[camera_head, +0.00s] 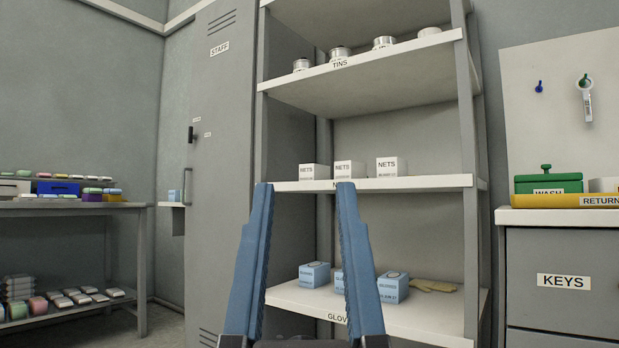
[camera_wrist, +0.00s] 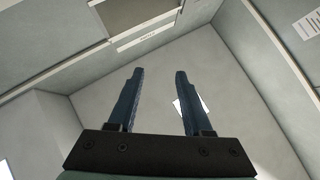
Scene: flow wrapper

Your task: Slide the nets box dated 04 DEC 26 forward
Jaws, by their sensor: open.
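Three white boxes labelled NETS stand in a row on the middle shelf (camera_head: 430,183) in the head view: a left box (camera_head: 314,172), a middle box (camera_head: 349,170) and a right box (camera_head: 390,168). Each has small print below the name, too small to read, so I cannot tell which is dated 04 DEC 26. My gripper (camera_head: 304,190) is open and empty, its two blue fingers pointing up in front of the shelf unit. The fingers hide part of the shelf edge and its label.
Several tins (camera_head: 384,43) stand on the upper shelf. Blue boxes (camera_head: 314,275) and a tan glove (camera_head: 433,286) lie on the lower shelf. A grey locker (camera_head: 222,150) stands left, a KEYS drawer unit (camera_head: 563,300) right. The middle shelf is bare right of the boxes.

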